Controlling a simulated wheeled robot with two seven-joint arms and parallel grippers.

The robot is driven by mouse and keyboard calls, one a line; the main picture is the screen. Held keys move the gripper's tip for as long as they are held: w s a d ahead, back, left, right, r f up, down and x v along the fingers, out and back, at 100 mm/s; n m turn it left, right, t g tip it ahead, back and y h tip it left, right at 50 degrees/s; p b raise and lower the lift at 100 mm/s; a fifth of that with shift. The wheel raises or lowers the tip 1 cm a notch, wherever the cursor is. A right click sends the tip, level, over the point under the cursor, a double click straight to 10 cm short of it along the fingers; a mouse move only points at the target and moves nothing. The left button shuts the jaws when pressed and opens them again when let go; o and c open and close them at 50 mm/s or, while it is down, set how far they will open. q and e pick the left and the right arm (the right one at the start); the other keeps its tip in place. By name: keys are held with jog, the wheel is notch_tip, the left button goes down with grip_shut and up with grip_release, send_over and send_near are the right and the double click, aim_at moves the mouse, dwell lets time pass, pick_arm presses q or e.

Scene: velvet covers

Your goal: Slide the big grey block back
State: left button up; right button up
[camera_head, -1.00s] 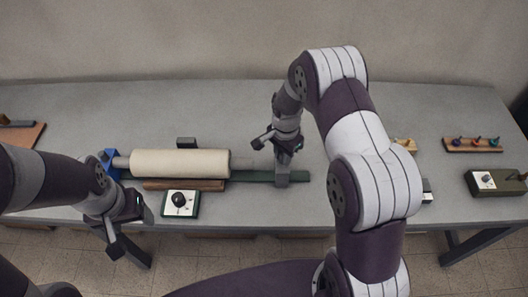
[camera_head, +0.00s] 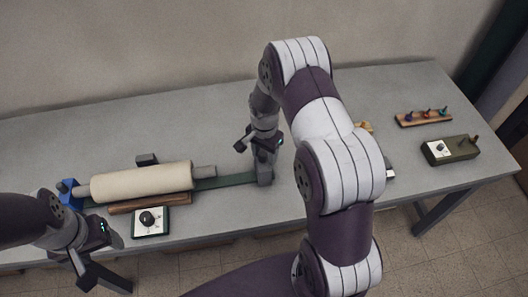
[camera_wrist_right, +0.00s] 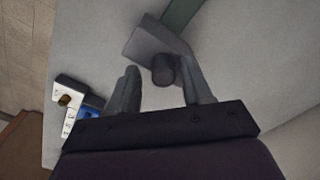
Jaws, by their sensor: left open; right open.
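The big grey block (camera_head: 264,174) stands on the green rail (camera_head: 226,181), to the right of the cream roller (camera_head: 140,181) and its grey shaft. The roller's other end is at a blue block (camera_head: 68,188). My right gripper (camera_head: 261,149) is open just above the grey block and partly covers it. In the right wrist view, the grey block (camera_wrist_right: 148,42) lies just beyond my open right fingers (camera_wrist_right: 162,88). A short dark round stub (camera_wrist_right: 163,70) on it shows between them; contact cannot be told. My left gripper (camera_head: 95,254) is open and empty at the table's front left.
A white-topped box with a black knob (camera_head: 149,222) stands in front of the roller, near a wooden bar (camera_head: 150,203). A small dark block (camera_head: 147,160) lies behind. A peg board (camera_head: 423,118) and an olive box (camera_head: 457,148) are at right. The table behind is clear.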

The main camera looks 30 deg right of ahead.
notch_tip(320, 180, up, 13)
jog(key=b, duration=0.1)
jog(key=shift+f, duration=0.15)
dwell(0.3)
